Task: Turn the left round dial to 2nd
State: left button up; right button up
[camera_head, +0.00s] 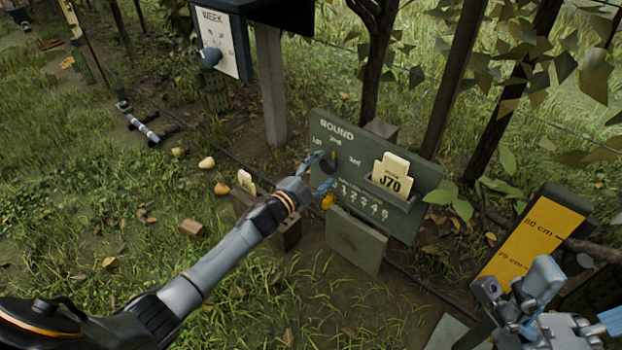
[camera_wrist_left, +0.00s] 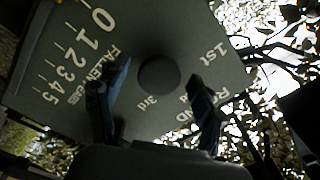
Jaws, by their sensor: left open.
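The left round dial (camera_head: 329,160) is a dark knob on the green board (camera_head: 425,178) headed ROUND, with the labels 1st, 2nd and 3rd around it. My left gripper (camera_head: 320,173) is open at the board, its blue fingertips spread near the dial. In the left wrist view, the dial (camera_wrist_left: 158,75) shows between the two open fingers, with a gap on each side. The 1st and 3rd labels are readable there; 2nd is not clear. I cannot tell which label the dial points to. My right gripper (camera_head: 528,300) is at the lower right, away from the board.
A yellow marker (camera_head: 327,201) hangs below the dial. A yellow height gauge (camera_head: 530,240) stands at right. A WEEK board (camera_head: 222,42) stands behind left. Several pears lie on the grass.

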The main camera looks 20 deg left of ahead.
pick_arm(q)
jog(key=v, duration=1.1)
jog(key=shift+s, duration=0.2)
